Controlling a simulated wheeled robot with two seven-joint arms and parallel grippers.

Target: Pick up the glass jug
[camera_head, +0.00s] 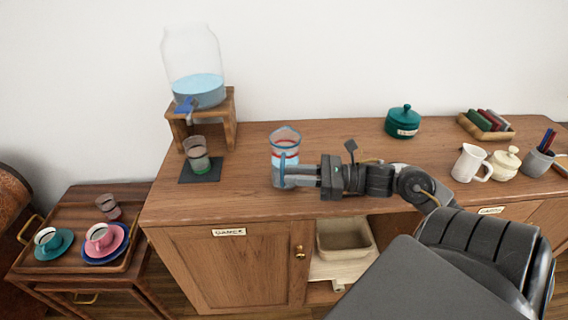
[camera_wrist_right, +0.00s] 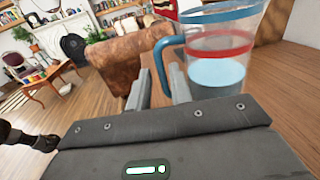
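The glass jug (camera_head: 285,145) stands upright on the wooden sideboard, left of its middle. It has a blue rim, a blue handle and a red band, with pale blue liquid inside. My right gripper (camera_head: 300,174) reaches in from the right, low beside the jug, its fingers near the handle. In the right wrist view the jug (camera_wrist_right: 222,45) fills the upper right, and the blue handle (camera_wrist_right: 160,52) comes down between the two separated fingers of the right gripper (camera_wrist_right: 160,75). Whether the fingers touch the handle cannot be told. My left gripper is not in view.
Left of the jug, a glass (camera_head: 196,156) stands on a dark coaster, below a drink dispenser (camera_head: 197,75) on a wooden stand (camera_head: 228,117). The sideboard front (camera_head: 180,209) left of the gripper is clear.

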